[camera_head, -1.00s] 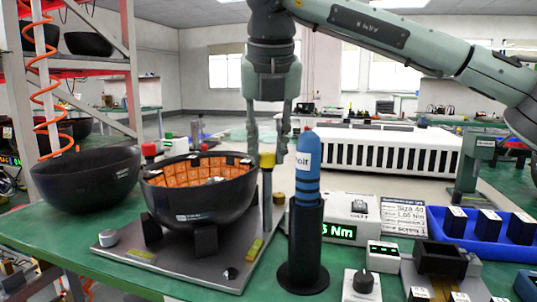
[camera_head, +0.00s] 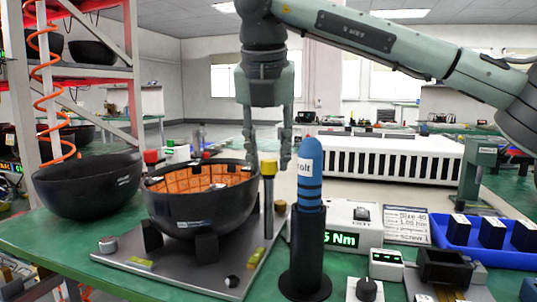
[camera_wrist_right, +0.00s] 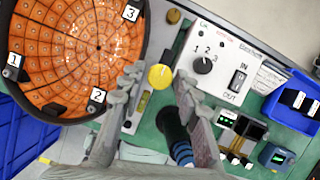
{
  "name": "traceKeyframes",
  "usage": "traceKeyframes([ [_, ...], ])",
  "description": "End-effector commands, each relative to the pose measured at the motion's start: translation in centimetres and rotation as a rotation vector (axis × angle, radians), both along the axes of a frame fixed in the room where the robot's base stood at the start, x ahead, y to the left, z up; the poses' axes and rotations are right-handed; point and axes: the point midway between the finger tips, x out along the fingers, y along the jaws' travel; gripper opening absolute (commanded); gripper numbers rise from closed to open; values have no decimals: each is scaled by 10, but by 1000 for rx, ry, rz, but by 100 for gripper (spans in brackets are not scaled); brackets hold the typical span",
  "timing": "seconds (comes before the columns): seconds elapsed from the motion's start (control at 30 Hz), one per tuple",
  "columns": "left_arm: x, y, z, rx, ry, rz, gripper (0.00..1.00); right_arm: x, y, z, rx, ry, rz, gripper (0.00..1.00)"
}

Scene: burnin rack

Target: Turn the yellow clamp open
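The yellow clamp (camera_head: 268,168) is a yellow round cap on an upright post at the right edge of the grey base plate, beside the black bowl (camera_head: 200,218) with orange lining. My right gripper (camera_head: 268,163) points down from above with its fingers apart, one on each side of the cap in the picture. In the right wrist view the yellow cap (camera_wrist_right: 160,76) shows between the two open fingertips, with a gap on both sides; I cannot tell the exact height difference. Nothing is held. My left gripper is not in view.
A blue-and-black tool (camera_head: 309,180) stands in a black holder close to the right of the clamp. A white box (camera_head: 358,215) with a green display stands behind it. A blue bin (camera_head: 460,232) is at the right. A second black bowl (camera_head: 88,185) is at the left.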

Motion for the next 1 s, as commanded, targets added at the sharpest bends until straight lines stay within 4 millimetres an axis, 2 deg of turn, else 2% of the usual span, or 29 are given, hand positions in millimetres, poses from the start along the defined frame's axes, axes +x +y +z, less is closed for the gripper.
traceKeyframes([
  [0.07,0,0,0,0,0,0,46,0,0,0,0,1,0,46],
  [0.33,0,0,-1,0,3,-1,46,0,0,-1,-1,2,2,46],
  [0.47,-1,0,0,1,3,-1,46,-3,1,7,-1,1,2,46],
  [0.57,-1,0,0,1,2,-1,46,-9,1,22,0,-2,1,46],
  [0.8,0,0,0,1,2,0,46,-29,3,70,1,-1,0,46],
  [1.0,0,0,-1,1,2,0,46,-41,4,99,0,0,0,46],
])
